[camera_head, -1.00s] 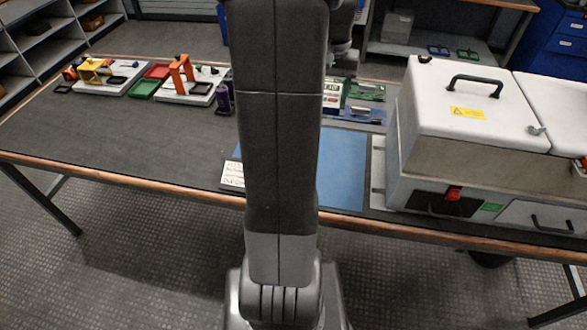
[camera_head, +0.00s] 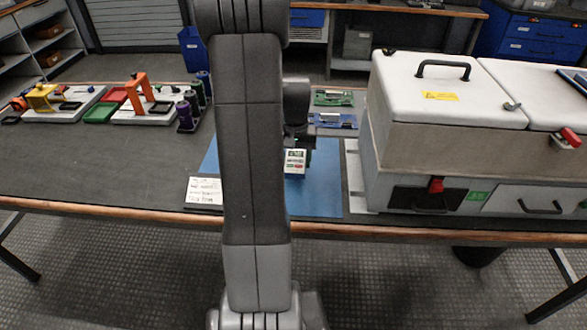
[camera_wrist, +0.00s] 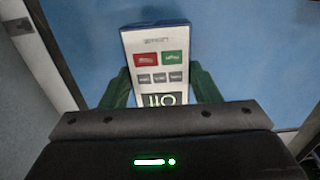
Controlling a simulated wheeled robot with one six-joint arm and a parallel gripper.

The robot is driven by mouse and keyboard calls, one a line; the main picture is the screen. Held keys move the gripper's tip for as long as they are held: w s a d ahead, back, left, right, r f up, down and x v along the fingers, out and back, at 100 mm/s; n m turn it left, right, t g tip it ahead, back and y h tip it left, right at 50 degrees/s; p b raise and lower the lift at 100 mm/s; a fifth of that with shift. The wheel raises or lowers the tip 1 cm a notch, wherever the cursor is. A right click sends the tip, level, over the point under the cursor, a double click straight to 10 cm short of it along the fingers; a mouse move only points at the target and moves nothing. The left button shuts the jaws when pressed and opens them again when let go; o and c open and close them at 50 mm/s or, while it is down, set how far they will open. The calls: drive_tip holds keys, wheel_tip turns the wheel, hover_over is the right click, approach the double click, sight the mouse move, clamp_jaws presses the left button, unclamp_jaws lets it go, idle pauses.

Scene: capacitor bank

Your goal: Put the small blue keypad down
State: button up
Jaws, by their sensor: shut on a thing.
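The small keypad (camera_wrist: 155,60) has a white face, a blue edge, red and green buttons, grey buttons and a dark display. My gripper (camera_wrist: 160,88) is shut on it, with a green finger on each side. In the head view the keypad (camera_head: 295,161) shows just right of my arm, over the blue mat (camera_head: 318,195). The wrist view shows the blue mat (camera_wrist: 240,50) behind the keypad. I cannot tell whether the keypad touches the mat. My arm hides part of the mat.
A large white and grey cabinet (camera_head: 400,135) stands right of the mat. A white label card (camera_head: 204,190) lies at the mat's front left. Green and blue boards (camera_head: 333,120) lie behind.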

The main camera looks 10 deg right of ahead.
sight(295, 161)
drive_tip(key=shift+f, duration=1.7)
drive_tip(key=shift+f+b, duration=0.2)
drive_tip(key=shift+b, duration=0.1)
drive_tip(key=o, duration=1)
drive_tip(key=shift+o, duration=0.2)
drive_tip(key=shift+r, duration=0.15)
wheel_tip(295, 161, up, 12)
drive_tip(key=shift+r+p, duration=0.1)
drive_tip(key=shift+p, duration=0.8)
